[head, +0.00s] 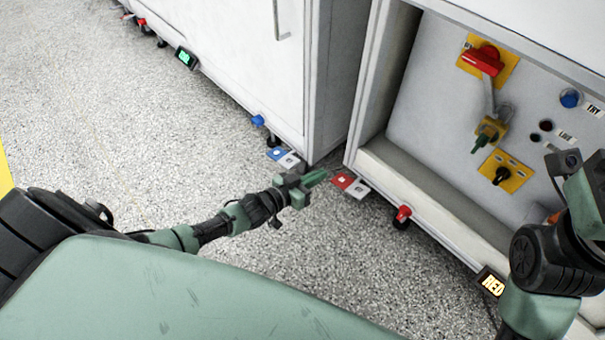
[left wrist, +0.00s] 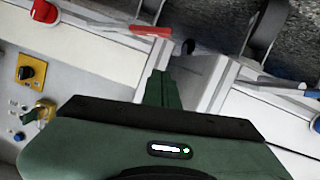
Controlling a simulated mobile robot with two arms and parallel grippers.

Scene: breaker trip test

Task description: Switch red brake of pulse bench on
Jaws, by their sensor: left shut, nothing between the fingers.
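A pedal pair, one red and one white (head: 348,184), sits low at the left corner of the open-fronted bench on the right. The red pedal (left wrist: 150,30) also shows in the left wrist view. A red knob (head: 402,213) stands on the bench's lower edge. My left gripper (head: 318,177) is shut and empty, low over the floor, its tips just left of the red pedal. I cannot tell whether they touch it. Its fingers (left wrist: 163,88) show in the left wrist view. My right arm is at the right edge; its gripper's fingers cannot be made out.
A blue and white pedal pair (head: 283,158) and a blue knob (head: 258,121) belong to the white cabinet (head: 240,65) on the left. The bench panel carries a red rotary handle (head: 484,60) and several knobs. A lit RED sign (head: 491,283) hangs below. Speckled floor is clear leftward.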

